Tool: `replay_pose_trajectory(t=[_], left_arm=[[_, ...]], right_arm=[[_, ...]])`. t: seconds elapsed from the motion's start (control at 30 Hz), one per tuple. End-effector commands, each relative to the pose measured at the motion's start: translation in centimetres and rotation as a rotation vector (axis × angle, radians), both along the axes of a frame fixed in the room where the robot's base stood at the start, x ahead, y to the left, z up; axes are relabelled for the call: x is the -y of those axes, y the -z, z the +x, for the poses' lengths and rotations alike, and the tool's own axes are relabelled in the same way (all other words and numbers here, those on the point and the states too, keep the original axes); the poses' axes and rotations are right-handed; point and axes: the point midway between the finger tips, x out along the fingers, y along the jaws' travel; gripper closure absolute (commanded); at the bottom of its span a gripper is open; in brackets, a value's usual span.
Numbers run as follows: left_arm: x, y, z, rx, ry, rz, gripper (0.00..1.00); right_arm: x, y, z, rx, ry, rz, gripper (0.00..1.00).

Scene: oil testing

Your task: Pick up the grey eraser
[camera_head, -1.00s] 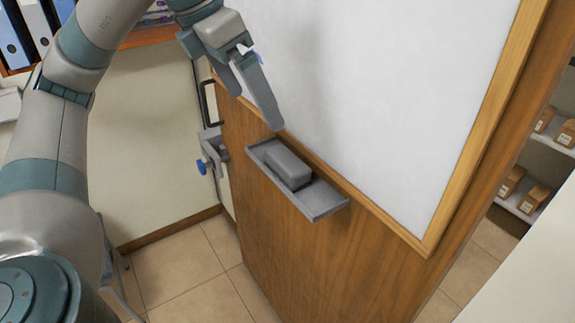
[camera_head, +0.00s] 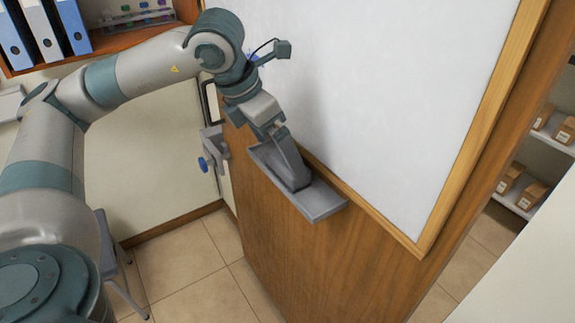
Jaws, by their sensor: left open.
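A grey tray (camera_head: 321,202) is fixed to the wooden door just under the whiteboard. My left gripper (camera_head: 293,176) reaches down into the tray from above, with its fingers over the place where the grey eraser lies. The fingers are open and hide most or all of the eraser. I cannot tell whether they touch it. My right gripper is not in view.
The whiteboard (camera_head: 400,95) with its wooden frame rises right behind the tray. A door handle with a blue knob (camera_head: 203,164) is left of the tray. Shelves with small boxes (camera_head: 533,194) stand at the right. A shelf with binders (camera_head: 42,30) is at the upper left.

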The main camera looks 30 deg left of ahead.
Motion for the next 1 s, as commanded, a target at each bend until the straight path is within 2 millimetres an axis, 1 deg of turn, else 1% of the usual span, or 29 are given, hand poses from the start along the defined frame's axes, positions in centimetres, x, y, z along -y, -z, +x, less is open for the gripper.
replay_pose_trajectory(t=[0.23,0.37,0.47,0.6,0.7,0.8,1.0], left_arm=[[0.0,0.0,0.0,0.000,0.000,0.000,0.00],[0.2,0.2,0.2,-0.002,0.000,0.000,0.00],[0.5,0.9,0.5,-0.003,0.000,0.000,0.00],[1.1,2.2,1.2,-0.003,0.002,0.000,0.00],[1.2,3.5,1.7,-0.003,-0.001,0.000,0.00],[1.3,4.3,2.0,-0.001,0.000,0.000,0.00],[1.4,4.6,2.1,0.001,0.000,-0.001,0.00]], right_arm=[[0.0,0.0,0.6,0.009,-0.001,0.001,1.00],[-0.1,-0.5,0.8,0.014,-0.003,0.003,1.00],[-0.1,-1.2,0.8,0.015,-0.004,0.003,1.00],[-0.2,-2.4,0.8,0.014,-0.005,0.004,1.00],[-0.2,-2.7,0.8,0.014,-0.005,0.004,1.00],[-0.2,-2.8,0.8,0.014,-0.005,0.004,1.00],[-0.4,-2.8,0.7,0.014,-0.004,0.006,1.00]])
